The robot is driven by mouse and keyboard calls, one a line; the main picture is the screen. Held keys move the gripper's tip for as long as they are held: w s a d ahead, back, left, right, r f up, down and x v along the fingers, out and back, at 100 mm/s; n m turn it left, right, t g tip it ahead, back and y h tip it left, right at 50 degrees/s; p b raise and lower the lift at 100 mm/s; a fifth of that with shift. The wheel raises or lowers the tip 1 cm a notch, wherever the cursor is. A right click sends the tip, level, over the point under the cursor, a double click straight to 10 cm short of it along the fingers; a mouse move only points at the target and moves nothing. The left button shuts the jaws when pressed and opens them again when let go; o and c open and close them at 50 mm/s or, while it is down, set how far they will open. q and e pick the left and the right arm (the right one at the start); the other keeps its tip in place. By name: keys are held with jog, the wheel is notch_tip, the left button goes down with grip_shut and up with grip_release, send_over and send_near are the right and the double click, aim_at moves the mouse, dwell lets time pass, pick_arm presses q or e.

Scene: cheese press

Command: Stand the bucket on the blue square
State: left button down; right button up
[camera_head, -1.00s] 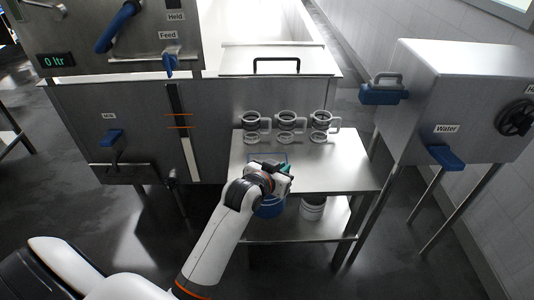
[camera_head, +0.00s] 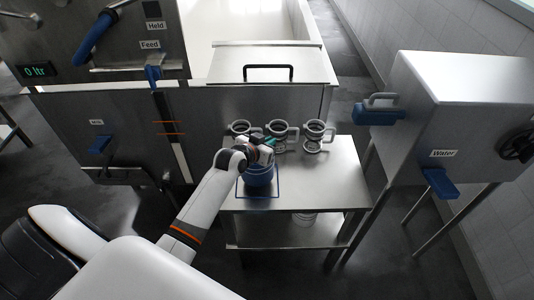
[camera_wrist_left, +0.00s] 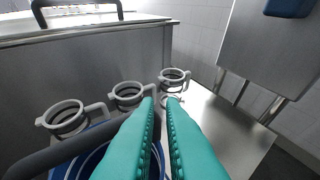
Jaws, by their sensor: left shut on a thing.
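The blue bucket (camera_head: 259,176) is upright at the front left of the steel table, over the blue square (camera_head: 279,194), whose outline shows around its lower part. I cannot tell whether its bottom touches the tabletop. My left gripper (camera_head: 267,146) is above the bucket, shut on its handle. In the left wrist view the green fingers (camera_wrist_left: 160,125) close on the dark handle bar (camera_wrist_left: 60,150), with the blue bucket rim (camera_wrist_left: 82,160) below, partly hidden by the fingers. My right gripper is not in view.
Several grey ring moulds with handles (camera_head: 313,136) stand along the back of the table (camera_head: 325,185), close behind the bucket. The table's right part is clear. The steel vat (camera_head: 250,110) rises behind.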

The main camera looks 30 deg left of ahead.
pick_arm(q)
jog(key=shift+w+f, duration=0.15)
jog(key=shift+f, duration=2.15)
jog(key=c, duration=1.5)
grip_release()
jog(key=v, duration=1.2)
jog(key=shift+a, duration=0.1)
